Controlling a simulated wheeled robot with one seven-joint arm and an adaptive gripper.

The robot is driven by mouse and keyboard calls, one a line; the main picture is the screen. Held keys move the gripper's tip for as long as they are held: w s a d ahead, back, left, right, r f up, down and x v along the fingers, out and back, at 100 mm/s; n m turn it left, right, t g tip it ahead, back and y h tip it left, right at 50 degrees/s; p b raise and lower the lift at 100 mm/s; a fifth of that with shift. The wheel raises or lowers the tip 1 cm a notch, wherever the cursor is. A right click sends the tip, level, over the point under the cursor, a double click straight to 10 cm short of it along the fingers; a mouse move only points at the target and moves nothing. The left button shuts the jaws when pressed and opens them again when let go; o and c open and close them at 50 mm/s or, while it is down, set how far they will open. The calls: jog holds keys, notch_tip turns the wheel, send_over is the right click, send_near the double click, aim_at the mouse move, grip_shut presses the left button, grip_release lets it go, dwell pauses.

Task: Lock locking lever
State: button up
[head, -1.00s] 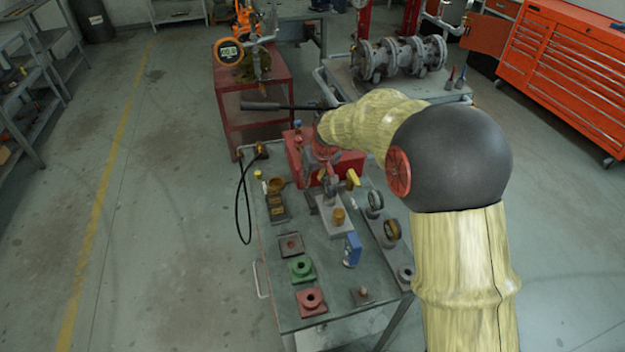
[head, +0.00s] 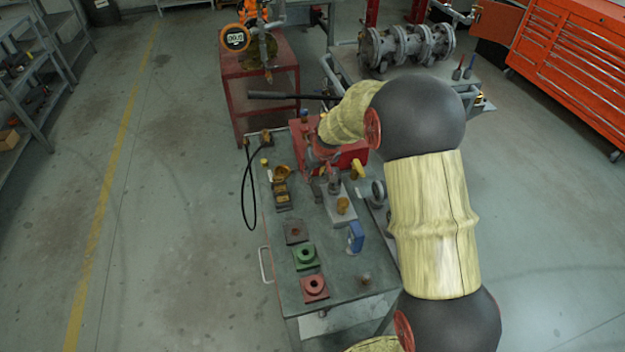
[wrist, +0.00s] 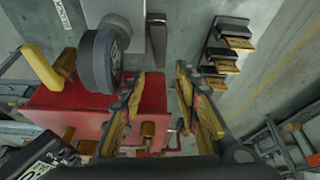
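A short yellow lever (head: 358,168) sticks up beside the red box (head: 350,152) on the cart in the head view. A yellow handle also shows at the left of the wrist view (wrist: 42,67), near the red box's face (wrist: 70,105). Which part is the locking lever is not clear. My gripper (wrist: 160,75) is open in the wrist view, its fingers apart with nothing held between them. The red box lies behind the fingers, and a dark round part (wrist: 100,60) is left of them. In the head view my arm hides much of the gripper.
A long black bar (head: 290,96) extends left above the cart. A blue part (head: 355,237), a green block (head: 305,256) and a red block (head: 313,287) stand on the cart top (head: 345,280). A black hose (head: 246,190) hangs at its left. The left floor is open.

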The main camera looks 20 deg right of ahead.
aim_at(312, 181)
jog(key=b+x, duration=0.1)
jog(key=x, duration=0.4)
jog(key=shift+w+f, duration=0.15)
jog(key=shift+f, duration=0.15)
jog(key=shift+c, duration=1.3)
grip_shut()
